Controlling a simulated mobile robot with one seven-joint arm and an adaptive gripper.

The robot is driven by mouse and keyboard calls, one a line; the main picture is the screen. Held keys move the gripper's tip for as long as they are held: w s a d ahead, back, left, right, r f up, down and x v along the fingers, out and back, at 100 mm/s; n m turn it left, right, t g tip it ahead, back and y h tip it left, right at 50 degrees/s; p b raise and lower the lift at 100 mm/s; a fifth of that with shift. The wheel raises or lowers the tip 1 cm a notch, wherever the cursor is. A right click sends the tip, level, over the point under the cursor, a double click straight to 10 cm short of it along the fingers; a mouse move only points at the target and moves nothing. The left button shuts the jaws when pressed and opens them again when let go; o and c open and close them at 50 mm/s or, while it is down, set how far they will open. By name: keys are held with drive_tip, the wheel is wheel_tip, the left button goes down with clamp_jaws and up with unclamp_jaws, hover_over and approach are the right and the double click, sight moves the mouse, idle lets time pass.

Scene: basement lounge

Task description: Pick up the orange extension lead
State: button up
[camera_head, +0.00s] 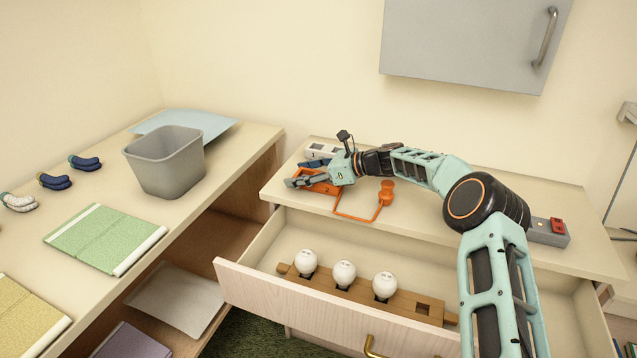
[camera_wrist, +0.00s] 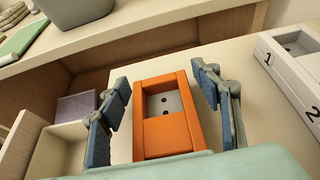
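The orange extension lead lies on top of the drawer cabinet (camera_head: 430,225). Its orange socket block (camera_head: 318,184), with a grey inset face, sits at the left, and an orange cable runs right to an orange plug (camera_head: 387,190). My gripper (camera_head: 306,172) is at the socket block. In the wrist view the block (camera_wrist: 166,135) lies between the two spread blue-grey fingers (camera_wrist: 168,95), with a gap on each side. The gripper is open. The plug is out of the wrist view.
A white numbered socket strip (camera_wrist: 295,75) lies beside the block; it also shows behind my gripper (camera_head: 320,150). A grey box with a red switch (camera_head: 549,232) stands at the right. The open drawer (camera_head: 300,300) holds a wooden rack with white bulbs (camera_head: 344,272). A grey bin (camera_head: 166,163) stands left.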

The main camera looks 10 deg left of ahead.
drive_tip(key=c, duration=1.2)
drive_tip(key=shift+r, duration=0.1)
drive_tip(key=shift+c, duration=0.6)
drive_tip(key=shift+r, duration=0.1)
